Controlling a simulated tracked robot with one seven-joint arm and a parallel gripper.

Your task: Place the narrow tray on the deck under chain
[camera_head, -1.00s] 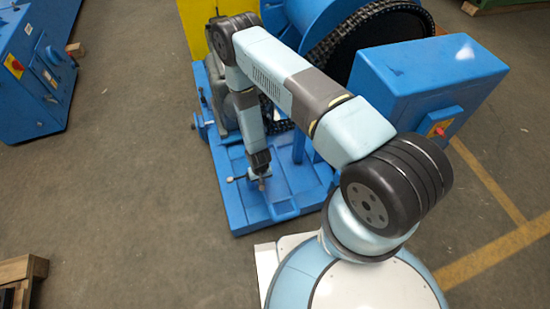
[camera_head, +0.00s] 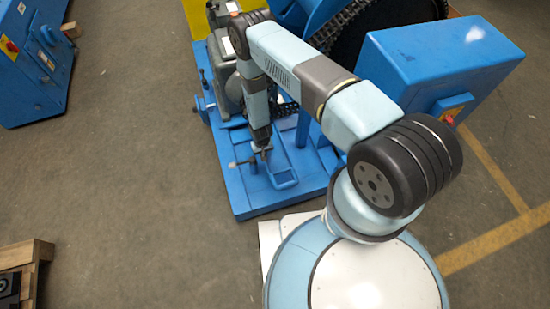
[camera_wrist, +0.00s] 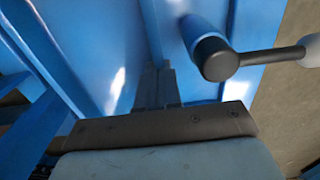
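The narrow blue tray (camera_head: 285,179) is low over the front part of the blue deck (camera_head: 246,206) in the head view. I cannot tell whether it touches the deck. My gripper (camera_head: 263,155) points down at the tray's left side. In the wrist view the dark fingers (camera_wrist: 158,85) are close together and appear to be shut on a thin blue wall of the tray. The black chain (camera_head: 343,24) runs around the large wheel behind my arm, and its lower part is partly hidden by my arm.
A dark-ended lever (camera_wrist: 215,60) with a round rod stands close to the fingers in the wrist view. A grey motor housing (camera_head: 226,88) sits at the deck's back left. A blue control box (camera_head: 440,60) stands to the right.

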